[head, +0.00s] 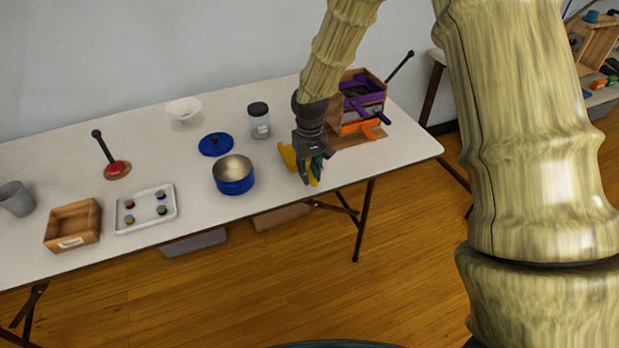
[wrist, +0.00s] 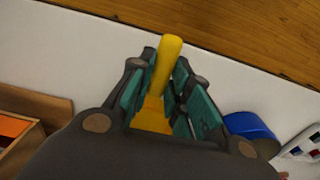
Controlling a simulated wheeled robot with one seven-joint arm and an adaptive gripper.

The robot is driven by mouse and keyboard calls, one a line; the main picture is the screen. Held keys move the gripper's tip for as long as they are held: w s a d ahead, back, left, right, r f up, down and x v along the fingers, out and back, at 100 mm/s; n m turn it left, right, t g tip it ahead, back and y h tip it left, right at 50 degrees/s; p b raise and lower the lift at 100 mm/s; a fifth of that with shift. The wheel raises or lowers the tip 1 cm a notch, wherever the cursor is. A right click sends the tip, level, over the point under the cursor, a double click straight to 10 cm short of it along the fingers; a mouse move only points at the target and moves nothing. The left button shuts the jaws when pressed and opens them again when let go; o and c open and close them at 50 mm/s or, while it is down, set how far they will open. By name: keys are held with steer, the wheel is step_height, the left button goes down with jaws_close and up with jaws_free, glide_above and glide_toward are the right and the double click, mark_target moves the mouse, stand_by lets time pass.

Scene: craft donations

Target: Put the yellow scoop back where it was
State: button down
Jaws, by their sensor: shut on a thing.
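My gripper (head: 311,168) is above the white table near its front edge, between the blue pot and the wooden box. It is shut on the yellow scoop (head: 288,157). The scoop's yellow handle (wrist: 165,62) shows between the teal finger pads in the wrist view, where my gripper (wrist: 160,88) fills the middle. The scoop's wider end is mostly hidden behind the gripper body. I cannot tell whether the scoop touches the table.
The blue pot (head: 233,182) is left of my gripper; its blue lid (head: 215,144) and a glass jar (head: 260,125) lie behind. The wooden box (head: 337,113) with purple and orange items is to the right. A tray (head: 173,199) and small crate (head: 54,230) are far left.

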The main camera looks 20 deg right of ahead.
steer(key=shift+f, duration=1.45)
steer(key=shift+f, duration=0.15)
steer(key=c, duration=1.3)
jaws_free()
step_height(320, 180, up, 12)
steer(key=shift+r, duration=0.15)
